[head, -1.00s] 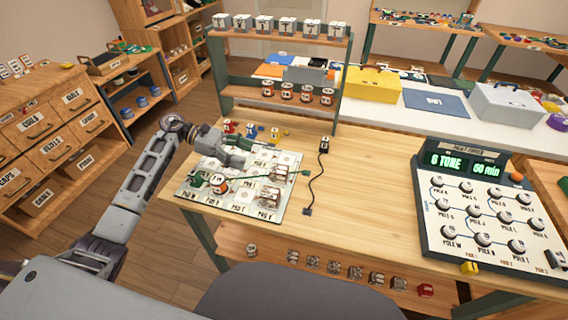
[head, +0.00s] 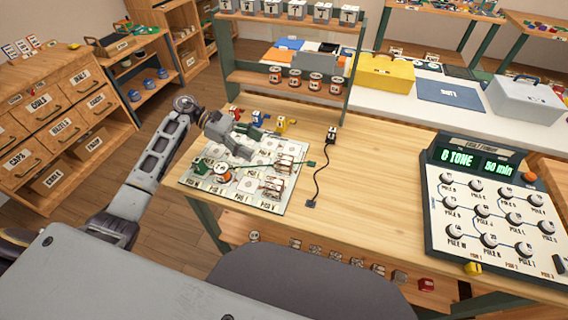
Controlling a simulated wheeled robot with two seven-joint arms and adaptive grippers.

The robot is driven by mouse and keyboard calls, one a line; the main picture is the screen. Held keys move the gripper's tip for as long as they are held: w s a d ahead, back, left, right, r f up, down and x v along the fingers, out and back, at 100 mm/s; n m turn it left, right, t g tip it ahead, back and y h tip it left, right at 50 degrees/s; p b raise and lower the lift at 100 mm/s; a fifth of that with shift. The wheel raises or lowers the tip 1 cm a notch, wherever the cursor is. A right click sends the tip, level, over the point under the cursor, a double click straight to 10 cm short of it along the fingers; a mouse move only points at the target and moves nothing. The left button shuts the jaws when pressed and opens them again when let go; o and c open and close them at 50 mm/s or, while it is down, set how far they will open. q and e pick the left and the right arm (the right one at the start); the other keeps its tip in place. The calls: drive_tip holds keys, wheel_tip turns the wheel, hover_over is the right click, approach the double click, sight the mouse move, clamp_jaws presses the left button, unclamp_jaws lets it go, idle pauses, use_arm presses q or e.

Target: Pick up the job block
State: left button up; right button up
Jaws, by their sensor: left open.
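I cannot tell for certain which piece is the job block. Small red (head: 235,113), blue (head: 257,118) and yellow (head: 281,124) blocks stand in a row on the table behind the grid board (head: 212,186). A black block (head: 332,134) with a cable stands to their right. My left gripper (head: 243,151) is open and low over the back left of the board, nearer the viewer than the coloured blocks. It hides some board cells. A green-and-white round piece (head: 194,170) and wire-framed pieces (head: 273,187) sit on the board. My right gripper is not in view.
A two-tier rack (head: 262,84) with jars and lettered blocks rises behind the coloured blocks. A dial panel (head: 490,215) reading "TONE" and "50 min" stands at the right. A black cable (head: 318,175) lies right of the board. The table between cable and panel is bare.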

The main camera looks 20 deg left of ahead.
sight(280, 158)
use_arm(q)
drive_tip(key=x, duration=0.6)
drive_tip(key=shift+s+d+p, duration=0.1)
drive_tip(key=shift+d+p, duration=0.2)
drive_tip(key=shift+d+f, duration=0.1)
drive_tip(key=shift+d, duration=0.05)
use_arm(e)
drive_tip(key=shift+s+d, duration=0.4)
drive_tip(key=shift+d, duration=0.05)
use_arm(q)
drive_tip(key=shift+d+f, duration=0.1)
drive_tip(key=shift+d, duration=0.05)
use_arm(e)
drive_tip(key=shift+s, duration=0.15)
use_arm(q)
drive_tip(key=shift+s+d+f+p, duration=0.1)
drive_tip(key=shift+d+f+p, duration=0.15)
drive_tip(key=shift+d, duration=0.5)
drive_tip(key=shift+x, duration=1)
drive_tip(key=shift+s+d+f+p, duration=0.1)
drive_tip(key=shift+s+d+p, duration=0.05)
drive_tip(key=shift+d+p, duration=0.15)
drive_tip(key=shift+d+f, duration=0.15)
drive_tip(key=shift+d, duration=0.1)
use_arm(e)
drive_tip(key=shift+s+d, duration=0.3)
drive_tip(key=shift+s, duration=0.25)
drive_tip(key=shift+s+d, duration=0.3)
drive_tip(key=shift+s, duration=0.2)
